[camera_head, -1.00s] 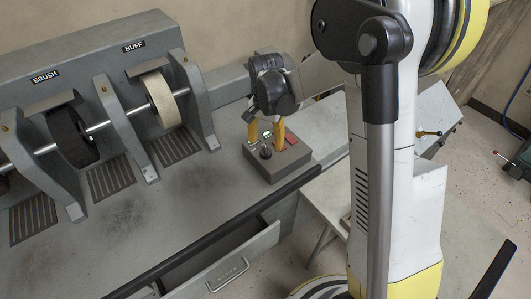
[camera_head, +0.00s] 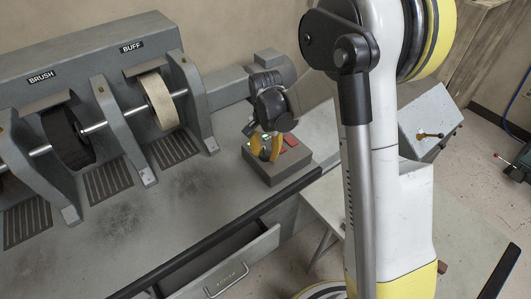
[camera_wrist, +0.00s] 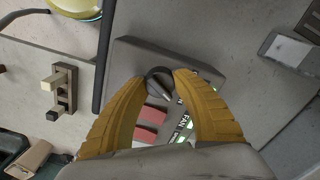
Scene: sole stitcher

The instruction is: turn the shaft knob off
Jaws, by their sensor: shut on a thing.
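The dark round knob (camera_wrist: 160,84) with a raised grip bar sits on top of a grey control box (camera_head: 285,175) at the right end of the bench. My gripper (camera_head: 265,152) comes down over the box, and its yellow fingers are shut on the knob. The wrist view shows the two fingertips (camera_wrist: 161,78) on opposite sides of the knob. In the head view the fingers hide most of the knob. A label beside the knob is partly covered, so I cannot read its setting.
Two red buttons (camera_wrist: 150,125) and lit green buttons (camera_wrist: 188,121) sit close to the fingers, near a FAN label. The buff wheel (camera_head: 160,100) and brush wheel (camera_head: 68,138) stand to the left. An open drawer (camera_head: 225,265) juts out below the bench's dark front rail (camera_head: 215,235).

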